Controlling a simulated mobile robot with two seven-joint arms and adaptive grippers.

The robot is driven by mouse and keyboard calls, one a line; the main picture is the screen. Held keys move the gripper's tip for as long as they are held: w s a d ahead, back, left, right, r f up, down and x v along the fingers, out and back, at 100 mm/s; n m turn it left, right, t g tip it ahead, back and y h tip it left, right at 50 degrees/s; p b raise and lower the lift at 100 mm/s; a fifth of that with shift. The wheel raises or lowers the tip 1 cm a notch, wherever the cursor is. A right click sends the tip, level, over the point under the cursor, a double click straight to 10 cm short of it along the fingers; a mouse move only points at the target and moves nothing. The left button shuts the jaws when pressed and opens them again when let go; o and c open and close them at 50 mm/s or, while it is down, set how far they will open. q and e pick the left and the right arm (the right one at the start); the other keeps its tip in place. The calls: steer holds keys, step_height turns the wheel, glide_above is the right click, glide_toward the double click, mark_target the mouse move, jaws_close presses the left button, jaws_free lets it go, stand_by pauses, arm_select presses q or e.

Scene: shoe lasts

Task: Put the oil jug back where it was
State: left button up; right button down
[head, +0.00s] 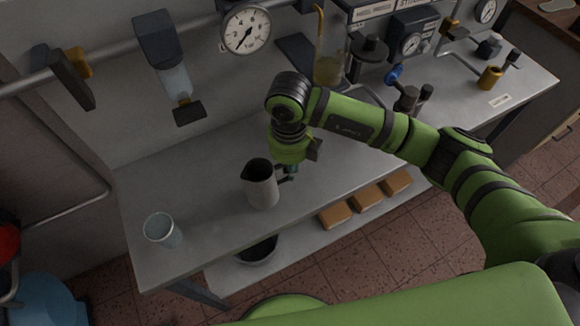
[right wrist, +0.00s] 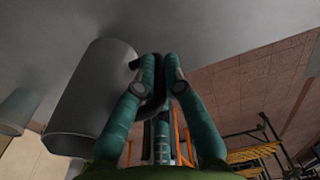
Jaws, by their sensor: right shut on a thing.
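The oil jug, a grey jug with a dark open mouth (head: 262,188), is upright over the front part of the grey bench top (head: 205,170). I cannot tell whether its base touches the bench. My right gripper (head: 287,173) is at the jug's right side, shut on its handle. In the right wrist view the teal fingers (right wrist: 158,72) close around the dark handle, and the jug's body (right wrist: 88,95) lies to their left. My left gripper is not in view.
A clear cup (head: 162,230) stands left of the jug near the bench's front edge. Gauges (head: 246,28), pipes and a glass cylinder (head: 331,55) line the back. Brown blocks (head: 366,199) and a dark bowl (head: 256,251) lie on the lower shelf.

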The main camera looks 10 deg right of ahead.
steer(key=shift+f, duration=0.7)
steer(key=shift+f, duration=0.1)
steer(key=c, duration=1.7)
jaws_free()
steer(key=shift+f, duration=0.15)
steer(key=shift+c, duration=0.2)
steer(key=o, duration=0.4)
